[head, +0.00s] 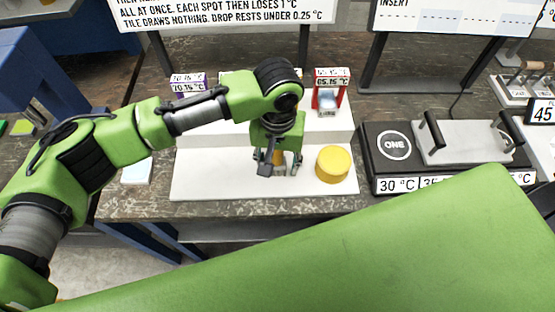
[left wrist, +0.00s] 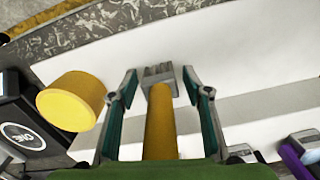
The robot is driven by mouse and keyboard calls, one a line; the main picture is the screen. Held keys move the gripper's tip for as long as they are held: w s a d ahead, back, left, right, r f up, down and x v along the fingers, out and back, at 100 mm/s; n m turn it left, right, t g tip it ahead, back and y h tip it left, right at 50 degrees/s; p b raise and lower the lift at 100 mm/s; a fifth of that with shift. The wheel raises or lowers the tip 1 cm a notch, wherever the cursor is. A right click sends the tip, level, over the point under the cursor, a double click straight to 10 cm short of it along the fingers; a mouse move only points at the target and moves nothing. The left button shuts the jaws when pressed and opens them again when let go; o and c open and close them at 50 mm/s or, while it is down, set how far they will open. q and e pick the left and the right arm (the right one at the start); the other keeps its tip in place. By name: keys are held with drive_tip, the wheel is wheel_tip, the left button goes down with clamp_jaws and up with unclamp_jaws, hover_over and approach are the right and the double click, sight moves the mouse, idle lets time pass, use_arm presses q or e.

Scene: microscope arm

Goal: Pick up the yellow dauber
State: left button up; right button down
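The yellow dauber (head: 279,159) appears to be the upright tool with a yellow-orange handle, above the white board and partly hidden by my gripper. In the left wrist view its handle (left wrist: 160,125) runs between my fingers to a grey ribbed head. My left gripper (head: 277,170) points down around it. In the left wrist view the left gripper (left wrist: 160,76) is open, with a finger on each side and a visible gap between each finger and the handle. My right gripper is not in view.
A squat yellow cylinder (head: 334,165) stands close to the right of my left gripper. A white step behind holds a red-framed stand (head: 329,92) and a purple one (head: 188,85). A dark heater unit (head: 394,145) is at right. The white board's left part is clear.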

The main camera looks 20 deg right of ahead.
use_arm(q)
drive_tip(key=c, duration=0.8)
drive_tip(key=shift+r, duration=0.15)
drive_tip(key=shift+r, duration=0.6)
drive_tip(key=s+d+r+b, duration=0.1)
drive_tip(key=s+d+r, duration=0.1)
drive_tip(key=s+r, duration=0.2)
drive_tip(key=s+d+r+b, duration=0.1)
drive_tip(key=s+r, duration=0.2)
drive_tip(key=s, duration=0.1)
drive_tip(key=s+d+r+b, duration=0.1)
drive_tip(key=s+d+r, duration=0.1)
drive_tip(key=s+r, duration=0.2)
drive_tip(key=shift+s+d+r+b, duration=0.3)
drive_tip(key=shift+s+b, duration=0.05)
drive_tip(key=shift+s, duration=0.15)
